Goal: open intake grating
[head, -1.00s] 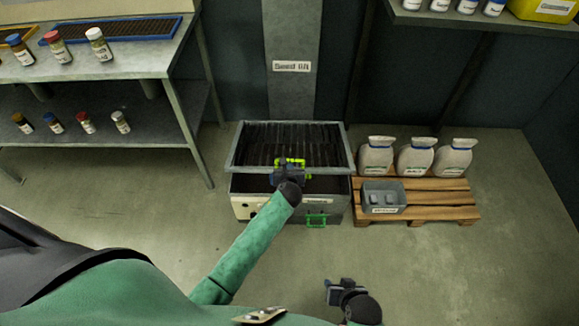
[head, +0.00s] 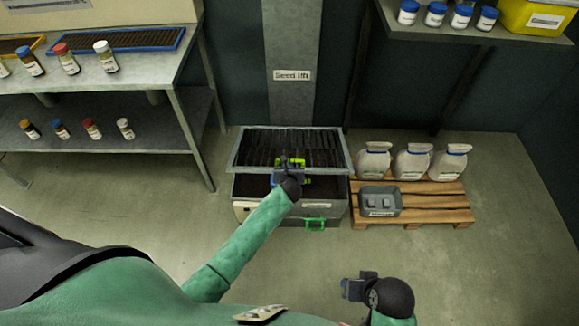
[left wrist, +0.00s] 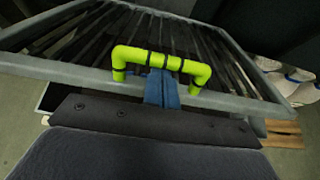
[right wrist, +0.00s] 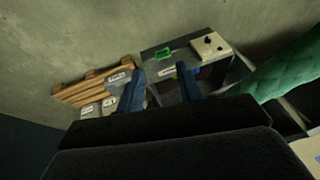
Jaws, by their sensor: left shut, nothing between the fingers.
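The intake grating (head: 320,151) is a slatted grey-framed lid on the seed bin (head: 328,212). Its front edge stands raised, and a dark opening shows below it. The grating's yellow-green handle (left wrist: 140,54) is on the front rim. My left gripper (head: 285,172) is at this handle. In the left wrist view its blue fingers (left wrist: 161,88) are together, reaching under the handle bar between its legs, with nothing gripped. Whether they touch the bar or rim is unclear. My right gripper (head: 358,289) is low at the front right. Its fingers (right wrist: 162,86) are apart and empty.
A green handle (head: 315,224) sits on the bin's lower front. A pallet (head: 430,203) with white sacks (head: 411,163) and a grey tub (head: 380,202) stands close on the right. A metal bench (head: 150,68) with bottles is left. The floor in front is open.

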